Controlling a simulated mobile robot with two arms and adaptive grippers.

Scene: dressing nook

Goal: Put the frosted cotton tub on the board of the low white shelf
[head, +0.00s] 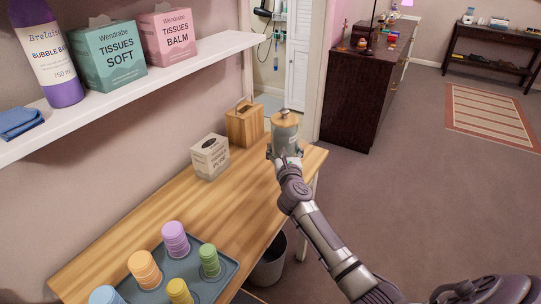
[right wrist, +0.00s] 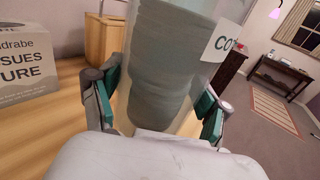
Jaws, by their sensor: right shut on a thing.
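The frosted cotton tub (head: 287,137) is a translucent grey-green cylinder with a wooden lid. It stands upright over the far right end of the wooden table. My right gripper (head: 284,154) is shut around its lower part. In the right wrist view the tub (right wrist: 170,60) sits between both finger pads, with part of a white label showing. I cannot tell whether its base touches the table. The white shelf board (head: 205,52) is on the wall at upper left, apart from the tub. My left gripper is not in view.
The shelf holds a bubble bath bottle (head: 50,52), two tissue boxes (head: 109,57) (head: 166,38) and a blue cloth (head: 19,122); its right end is bare. The table holds a tissue box (head: 210,158), a wooden box (head: 245,124) and a tray (head: 215,283) of coloured cups.

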